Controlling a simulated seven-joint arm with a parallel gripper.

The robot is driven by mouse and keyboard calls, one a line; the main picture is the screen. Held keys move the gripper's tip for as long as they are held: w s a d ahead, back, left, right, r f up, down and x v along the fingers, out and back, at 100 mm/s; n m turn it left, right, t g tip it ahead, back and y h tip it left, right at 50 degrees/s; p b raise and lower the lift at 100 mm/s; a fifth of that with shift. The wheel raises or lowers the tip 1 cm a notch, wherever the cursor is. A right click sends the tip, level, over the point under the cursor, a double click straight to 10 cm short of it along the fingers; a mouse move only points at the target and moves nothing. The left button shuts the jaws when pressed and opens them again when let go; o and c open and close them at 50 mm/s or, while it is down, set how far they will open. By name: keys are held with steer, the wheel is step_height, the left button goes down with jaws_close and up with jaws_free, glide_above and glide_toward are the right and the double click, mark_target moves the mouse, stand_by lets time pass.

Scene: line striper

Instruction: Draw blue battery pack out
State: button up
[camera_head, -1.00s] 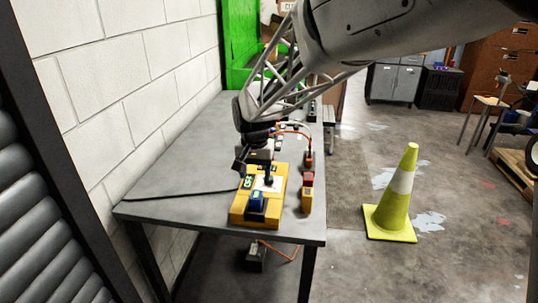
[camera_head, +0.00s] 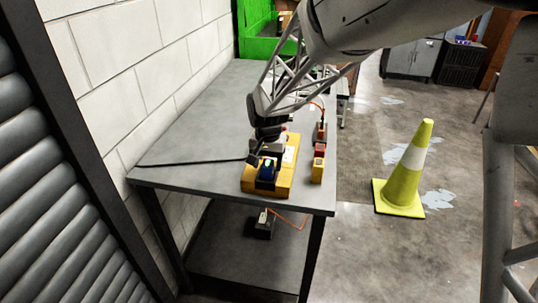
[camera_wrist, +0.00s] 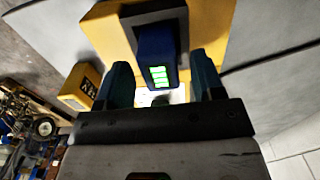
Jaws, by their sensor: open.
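The blue battery pack (camera_head: 267,172) sits in a dark slot at the near end of a yellow unit (camera_head: 284,186) on the grey table. In the wrist view the blue pack (camera_wrist: 157,55) shows lit green bars on its end and still sits against the yellow body (camera_wrist: 215,25). My gripper (camera_head: 266,158) is over the yellow unit, close to the pack. In the wrist view my gripper's two fingers (camera_wrist: 162,82) are apart, one on each side of the pack, with gaps visible. The green-marked item seen earlier on the unit is hidden behind my gripper.
A smaller yellow and red block (camera_head: 318,166) stands right of the unit on the table (camera_head: 200,140). A black cable (camera_head: 190,163) lies to the left. A yellow-green cone (camera_head: 408,170) stands on the floor at right. The table's left half is mostly clear.

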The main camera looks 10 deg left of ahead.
steer(key=shift+f, duration=0.3)
steer(key=shift+c, duration=0.3)
stand_by(0.4)
steer(key=c, duration=0.8)
steer(key=shift+r, duration=0.8)
stand_by(0.4)
steer(key=shift+r, duration=2.2)
